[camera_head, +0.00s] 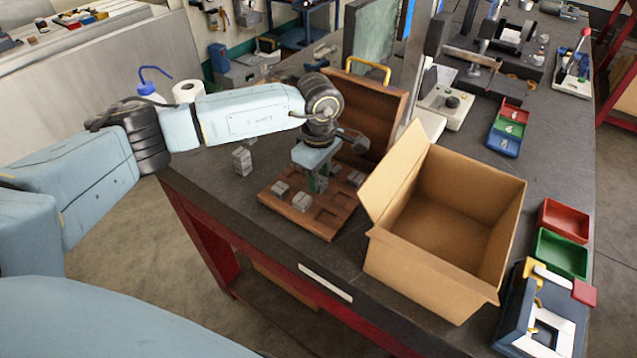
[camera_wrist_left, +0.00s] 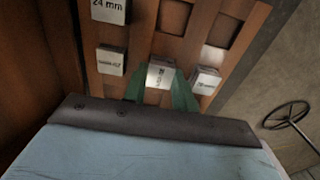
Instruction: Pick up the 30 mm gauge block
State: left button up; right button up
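My left gripper (camera_head: 318,183) points down over the open wooden case (camera_head: 325,225) of gauge blocks. In the left wrist view its green fingers (camera_wrist_left: 160,92) stand on either side of a grey block (camera_wrist_left: 160,75), close to its sides. I cannot tell whether they press on it or whether it is lifted. Its label is too blurred to read. Another block (camera_wrist_left: 206,80) sits to its right and one (camera_wrist_left: 111,61) to its left, labels unclear. A block marked 24 mm (camera_wrist_left: 108,10) is at the top left. No readable 30 mm label shows. My right gripper is not in view.
A grey block stack (camera_head: 242,161) stands on the bench left of the case. The case's raised lid (camera_head: 375,105) is behind my gripper. An open cardboard box (camera_head: 440,245) stands close on the right. Red and green trays (camera_head: 562,252) lie farther right.

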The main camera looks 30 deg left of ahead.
pick_arm(q)
grip_shut()
jog(key=shift+r, duration=0.1)
